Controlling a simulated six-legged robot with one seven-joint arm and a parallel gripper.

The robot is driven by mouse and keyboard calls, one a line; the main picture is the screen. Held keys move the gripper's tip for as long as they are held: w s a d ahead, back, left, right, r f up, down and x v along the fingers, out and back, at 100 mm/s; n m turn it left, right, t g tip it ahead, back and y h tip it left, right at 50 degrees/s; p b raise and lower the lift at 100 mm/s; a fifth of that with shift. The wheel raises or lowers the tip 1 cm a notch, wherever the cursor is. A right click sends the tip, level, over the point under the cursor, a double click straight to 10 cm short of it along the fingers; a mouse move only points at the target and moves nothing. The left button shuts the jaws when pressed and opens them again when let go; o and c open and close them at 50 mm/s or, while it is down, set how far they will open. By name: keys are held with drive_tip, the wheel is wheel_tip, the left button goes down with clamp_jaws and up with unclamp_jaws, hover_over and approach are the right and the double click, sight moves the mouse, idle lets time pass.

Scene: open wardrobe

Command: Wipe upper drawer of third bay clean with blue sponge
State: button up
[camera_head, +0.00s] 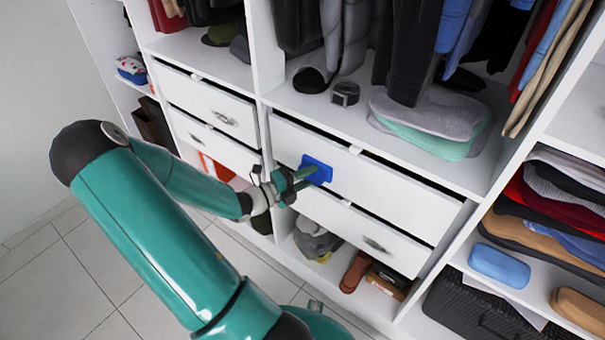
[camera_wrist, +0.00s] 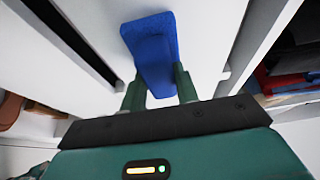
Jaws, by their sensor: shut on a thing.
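My gripper (camera_head: 299,177) is shut on the blue sponge (camera_head: 317,170). The sponge is against, or very close to, the white front of the upper drawer (camera_head: 384,187), toward its left part. In the wrist view the sponge (camera_wrist: 153,50) sits between the two green fingers of my gripper (camera_wrist: 160,88), with the white drawer front (camera_wrist: 207,38) behind it. The upper drawer appears slightly out of line with the frame, with a dark gap along its top. No clear dirt mark shows on the visible front; the part behind the sponge is hidden.
A lower drawer (camera_head: 362,232) with a metal handle is just below. Shoes (camera_head: 355,271) and a grey item stand beneath it. A shelf above holds folded cloth (camera_head: 430,115) and hanging clothes. A blue case (camera_head: 499,265) lies on the right shelf. Tiled floor is free at lower left.

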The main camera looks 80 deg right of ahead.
drive_tip(key=shift+s+a, duration=0.35)
drive_tip(key=shift+s, duration=0.6)
drive_tip(key=shift+s+a, duration=0.4)
drive_tip(key=shift+s, duration=0.5)
drive_tip(key=shift+s+a, duration=0.35)
drive_tip(key=shift+s, duration=0.6)
drive_tip(key=w+a, duration=0.3)
drive_tip(key=a, duration=0.3)
drive_tip(key=shift+a, duration=0.25)
